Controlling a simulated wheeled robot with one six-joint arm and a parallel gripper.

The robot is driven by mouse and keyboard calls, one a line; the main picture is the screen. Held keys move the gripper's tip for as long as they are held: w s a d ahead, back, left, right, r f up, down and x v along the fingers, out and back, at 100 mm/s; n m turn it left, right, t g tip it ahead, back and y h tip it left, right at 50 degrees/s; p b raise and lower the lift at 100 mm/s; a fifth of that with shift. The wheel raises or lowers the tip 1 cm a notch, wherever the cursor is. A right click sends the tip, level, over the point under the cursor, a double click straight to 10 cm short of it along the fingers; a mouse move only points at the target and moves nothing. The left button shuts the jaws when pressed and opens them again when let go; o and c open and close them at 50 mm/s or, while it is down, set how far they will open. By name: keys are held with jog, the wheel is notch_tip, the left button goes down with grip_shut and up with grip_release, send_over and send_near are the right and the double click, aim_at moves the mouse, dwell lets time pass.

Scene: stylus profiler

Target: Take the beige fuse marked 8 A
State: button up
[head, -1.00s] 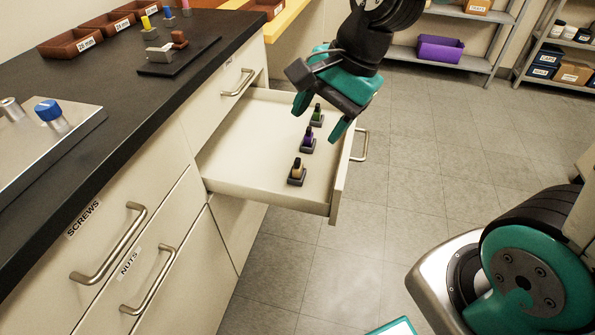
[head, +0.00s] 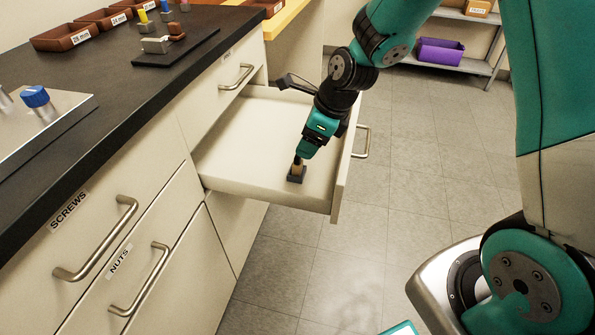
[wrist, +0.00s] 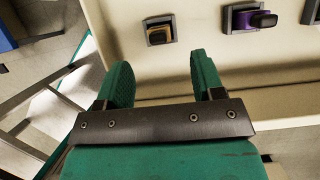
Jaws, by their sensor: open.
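The beige fuse (head: 297,169) stands in a small dark holder near the front corner of the open drawer (head: 235,160). My gripper (head: 303,151) is right over it in the head view and hides its top. In the wrist view the beige fuse (wrist: 159,34) shows just beyond my open, empty fingertips (wrist: 160,70), roughly centred between them. I cannot tell whether a finger touches it. The 8 A mark is not readable. A purple fuse (wrist: 256,19) stands in its own holder to the right, and a dark green one (wrist: 314,12) is cut off at the edge.
The drawer's front panel (head: 341,185) with its handle stands close beside my gripper. The black counter (head: 130,100) rises to the left of the drawer. The drawer floor left of the fuses is bare.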

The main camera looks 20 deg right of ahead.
aim_at(297, 160)
jog(key=b+x, duration=0.1)
jog(key=x, duration=0.6)
jog(key=shift+s+f+b, duration=0.1)
jog(key=shift+f+b, duration=0.15)
jog(key=shift+b, duration=0.15)
jog(key=c, duration=1.1)
jog(key=shift+o, duration=0.2)
notch_tip(297, 160, up, 20)
jog(key=p, duration=0.5)
jog(key=o, duration=0.3)
grip_shut()
